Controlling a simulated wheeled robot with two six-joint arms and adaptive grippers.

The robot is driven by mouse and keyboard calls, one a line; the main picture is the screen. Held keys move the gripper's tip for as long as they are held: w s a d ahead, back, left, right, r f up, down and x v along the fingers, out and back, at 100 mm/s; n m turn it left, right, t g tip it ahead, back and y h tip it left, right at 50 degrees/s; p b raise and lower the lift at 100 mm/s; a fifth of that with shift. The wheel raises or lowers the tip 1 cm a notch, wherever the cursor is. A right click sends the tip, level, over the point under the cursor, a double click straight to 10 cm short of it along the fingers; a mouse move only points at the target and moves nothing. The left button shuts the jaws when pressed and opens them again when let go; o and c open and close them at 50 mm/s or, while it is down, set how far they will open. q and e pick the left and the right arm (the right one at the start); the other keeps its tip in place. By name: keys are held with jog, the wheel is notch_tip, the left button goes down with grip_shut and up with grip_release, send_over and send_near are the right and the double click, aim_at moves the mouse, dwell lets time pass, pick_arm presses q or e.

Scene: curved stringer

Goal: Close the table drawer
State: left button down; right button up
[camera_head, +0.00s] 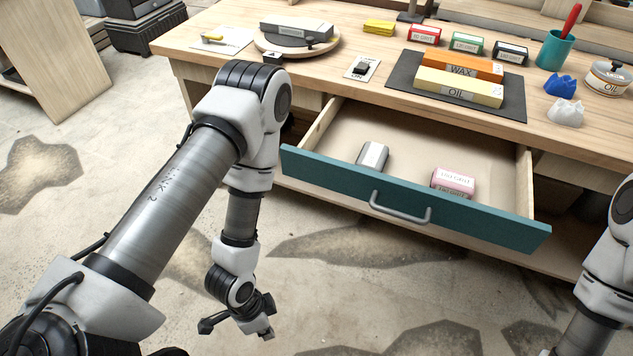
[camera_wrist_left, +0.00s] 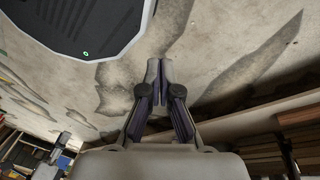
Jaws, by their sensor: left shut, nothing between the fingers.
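The table drawer (camera_head: 335,178) is pulled open from the wooden table (camera_head: 190,45). Its front is teal with a grey bar handle (camera_head: 400,210). Inside lie a silver block (camera_head: 373,155) and a pink-and-white labelled block (camera_head: 453,182). My left gripper (camera_head: 268,334) hangs low over the floor, in front of and below the drawer's left part, apart from it. In the left wrist view its fingers (camera_wrist_left: 160,85) are together and empty, with floor behind them. My right arm shows at the right edge; its gripper is out of view.
On the tabletop stand wax and oil blocks (camera_head: 458,86) on a dark mat (camera_head: 400,80), a teal cup (camera_head: 555,50), an oil tin (camera_head: 607,78), several small boxes and a round board (camera_head: 297,42). The floor (camera_head: 350,290) in front of the drawer is clear.

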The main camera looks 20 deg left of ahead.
pick_arm(q)
jog(key=w+d+r+m+t+h+b, duration=0.1)
jog(key=w+r+m+t+h+b, duration=0.2)
jog(key=m, duration=0.4)
jog(key=w+r+m+h, duration=0.3)
jog(key=w+m+h, duration=0.1)
jog(key=w+m, duration=0.25)
jog(key=w+a+r+m+t+h+b, duration=0.35)
jog(key=w+a+r+t+b, duration=0.25)
jog(key=w+a+r+t, duration=0.35)
jog(key=b, duration=1)
send_near(332, 178)
jog(key=shift+m+t, duration=0.25)
jog(key=shift+m, duration=0.05)
jog(key=x, duration=0.5)
jog(key=shift+s+d+f, duration=0.15)
jog(key=shift+d+f, duration=0.05)
jog(key=shift+d, duration=0.4)
jog(key=shift+w+r, duration=0.15)
jog(key=shift+w, duration=0.35)
jog(key=shift+w, duration=0.1)
